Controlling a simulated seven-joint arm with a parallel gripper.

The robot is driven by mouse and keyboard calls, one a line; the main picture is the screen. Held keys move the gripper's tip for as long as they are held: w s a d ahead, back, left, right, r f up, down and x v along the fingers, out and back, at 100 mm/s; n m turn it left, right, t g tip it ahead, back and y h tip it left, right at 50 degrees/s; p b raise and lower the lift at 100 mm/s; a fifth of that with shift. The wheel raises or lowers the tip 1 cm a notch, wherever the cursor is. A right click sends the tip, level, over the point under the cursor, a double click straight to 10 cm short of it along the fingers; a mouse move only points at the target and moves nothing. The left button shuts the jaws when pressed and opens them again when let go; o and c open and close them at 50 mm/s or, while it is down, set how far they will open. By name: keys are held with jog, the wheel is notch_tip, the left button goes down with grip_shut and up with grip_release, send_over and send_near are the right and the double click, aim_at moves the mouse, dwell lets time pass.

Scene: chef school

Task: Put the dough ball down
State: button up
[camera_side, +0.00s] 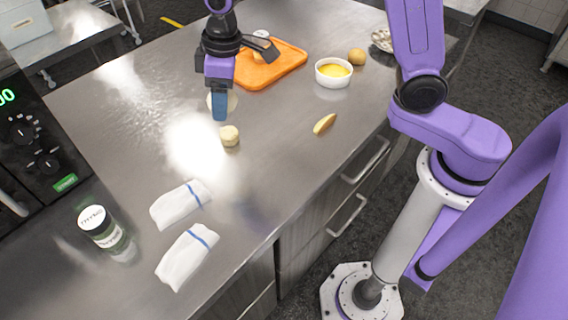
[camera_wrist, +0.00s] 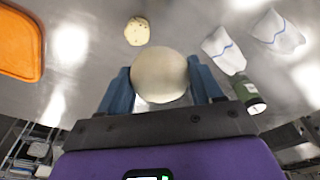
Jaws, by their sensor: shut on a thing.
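My gripper (camera_side: 220,104) hangs over the steel counter, left of the orange board in the side view. Its blue fingers are shut on a pale, round dough ball (camera_wrist: 160,75), which sits between them in the wrist view. In the side view the dough ball (camera_side: 232,101) is partly hidden behind the near finger. I cannot tell for sure whether its underside touches the counter (camera_side: 130,130). A smaller pale, speckled piece (camera_side: 229,136) lies on the counter close by, apart from the ball; it also shows in the wrist view (camera_wrist: 137,31).
The orange board (camera_side: 290,62) holds a small pale item. Folded cloths (camera_side: 186,257) and a jar (camera_side: 103,229) are at the front left.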

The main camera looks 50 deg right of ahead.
jog(key=s+d+n, duration=0.2)
jog(key=s+d, duration=0.4)
jog(key=s, duration=0.7)
jog(key=s+d+n, duration=0.3)
jog(key=s+d, duration=0.2)
jog(key=s, duration=0.9)
send_over(289, 175)
jog(key=f, duration=0.9)
jog(key=shift+s+d+f, duration=0.25)
jog(key=shift+d+f, duration=0.05)
jog(key=shift+d, duration=0.05)
jog(key=shift+w+f+g, duration=0.15)
jog(key=shift+f+g, duration=0.1)
jog(key=shift+g, duration=0.05)
jog(key=shift+a+f, duration=0.1)
jog(key=shift+f, duration=1.45)
jog(key=shift+f, duration=0.15)
jog(key=o, duration=1.1)
